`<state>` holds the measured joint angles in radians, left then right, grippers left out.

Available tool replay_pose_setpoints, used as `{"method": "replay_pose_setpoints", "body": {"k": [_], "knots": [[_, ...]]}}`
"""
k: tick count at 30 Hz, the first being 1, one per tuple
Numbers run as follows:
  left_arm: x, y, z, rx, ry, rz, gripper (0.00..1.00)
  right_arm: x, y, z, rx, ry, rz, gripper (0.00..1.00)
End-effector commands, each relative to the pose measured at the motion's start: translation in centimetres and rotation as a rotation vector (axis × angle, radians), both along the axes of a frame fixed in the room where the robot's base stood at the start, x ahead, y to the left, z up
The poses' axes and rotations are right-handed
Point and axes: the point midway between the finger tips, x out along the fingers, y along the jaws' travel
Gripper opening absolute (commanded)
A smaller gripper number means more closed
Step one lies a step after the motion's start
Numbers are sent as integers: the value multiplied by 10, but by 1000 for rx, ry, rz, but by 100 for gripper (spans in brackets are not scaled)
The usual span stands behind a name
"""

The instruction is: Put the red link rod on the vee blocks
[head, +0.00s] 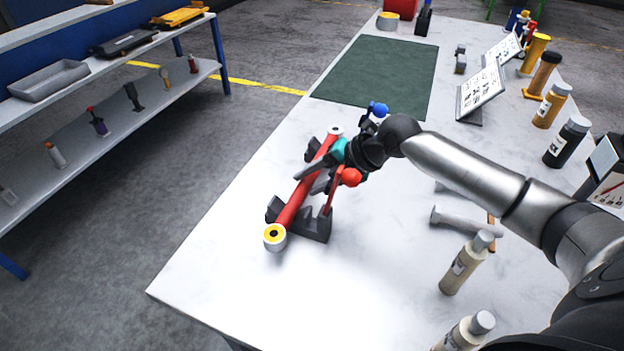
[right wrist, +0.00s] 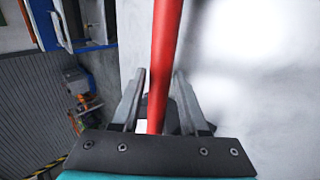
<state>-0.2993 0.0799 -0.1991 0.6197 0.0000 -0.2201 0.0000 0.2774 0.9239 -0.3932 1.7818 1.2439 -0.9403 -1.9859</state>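The red link rod (head: 293,203) has pale round ends, the near one with a yellow ring. It lies across the dark grey vee blocks (head: 314,226) on the white table. It appears seated in the near block; the contact at the far block is partly hidden by my gripper. My right gripper (head: 318,168) is over the rod's middle. In the right wrist view the rod (right wrist: 164,60) runs between its two fingers, with a visible gap on the left side, so the gripper looks open around it. My left gripper is not in view.
A slim red bar (head: 329,196) and a red ball (head: 350,177) show beside my gripper. A green mat (head: 385,75) lies behind. The table's front left is clear.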

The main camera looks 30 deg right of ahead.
Motion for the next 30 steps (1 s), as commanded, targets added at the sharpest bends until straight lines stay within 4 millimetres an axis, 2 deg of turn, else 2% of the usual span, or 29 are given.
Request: {"method": "replay_pose_setpoints", "body": {"k": [1, 5, 16, 30], "knots": [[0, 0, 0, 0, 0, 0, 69, 0, 0, 0, 1, -1, 0, 50], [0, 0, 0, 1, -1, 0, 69, 0, 0, 1, 1, -1, 0, 63], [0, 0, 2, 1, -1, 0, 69, -3, -5, 6, -2, -2, -3, 63], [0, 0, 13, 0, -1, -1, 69, -42, -40, 60, -5, 2, -2, 63]]}}
